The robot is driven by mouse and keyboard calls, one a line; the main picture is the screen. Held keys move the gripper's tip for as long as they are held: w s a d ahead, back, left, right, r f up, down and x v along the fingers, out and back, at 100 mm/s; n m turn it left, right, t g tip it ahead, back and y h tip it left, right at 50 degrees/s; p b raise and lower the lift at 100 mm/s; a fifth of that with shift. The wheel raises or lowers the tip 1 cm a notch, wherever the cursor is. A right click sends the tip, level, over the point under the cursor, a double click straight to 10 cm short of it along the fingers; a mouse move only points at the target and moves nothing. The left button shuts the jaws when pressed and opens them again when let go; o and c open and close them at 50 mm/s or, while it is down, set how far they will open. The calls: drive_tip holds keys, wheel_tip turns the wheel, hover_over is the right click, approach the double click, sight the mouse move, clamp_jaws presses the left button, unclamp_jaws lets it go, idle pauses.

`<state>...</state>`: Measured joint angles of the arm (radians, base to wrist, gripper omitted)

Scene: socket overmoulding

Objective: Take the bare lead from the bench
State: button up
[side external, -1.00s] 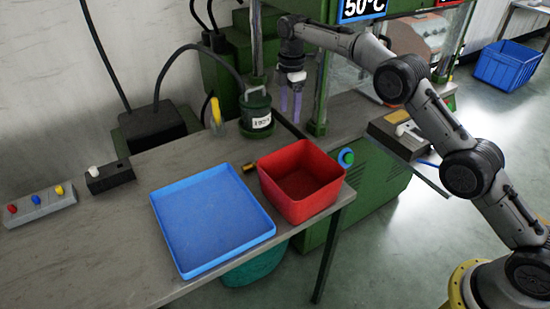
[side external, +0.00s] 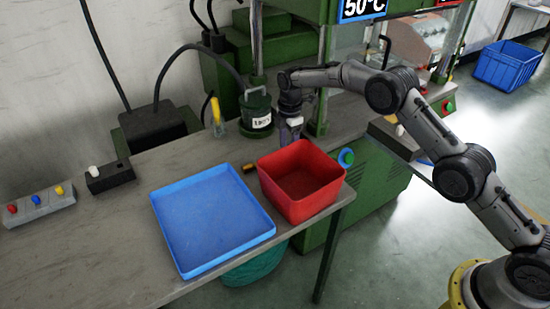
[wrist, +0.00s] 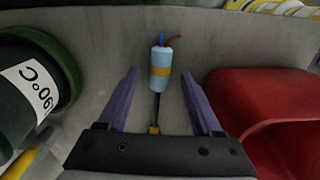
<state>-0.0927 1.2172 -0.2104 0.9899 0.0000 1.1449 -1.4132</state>
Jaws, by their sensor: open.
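The lead (wrist: 161,75) shows in the wrist view as a pale blue cylinder with a yellow band. Blue and brown wire ends stick out at its far end, and a thin black cable runs back toward my gripper. It lies on the grey bench (wrist: 100,50). My gripper (wrist: 160,78) is open, with one purple finger on each side of the lead and visible gaps on both sides. In the side view my gripper (side external: 291,134) is low behind the red bin, and I cannot make out the lead there.
A green pot (side external: 257,112) stands close on one side of my gripper, and a red bin (side external: 318,200) on the other. A yellow-handled tool (side external: 217,115), a small brass piece (side external: 249,168) and a blue tray (side external: 210,215) are nearby. A green press post (side external: 323,80) rises close behind.

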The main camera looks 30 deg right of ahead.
drive_tip(key=shift+f, duration=0.55)
clamp_jaws()
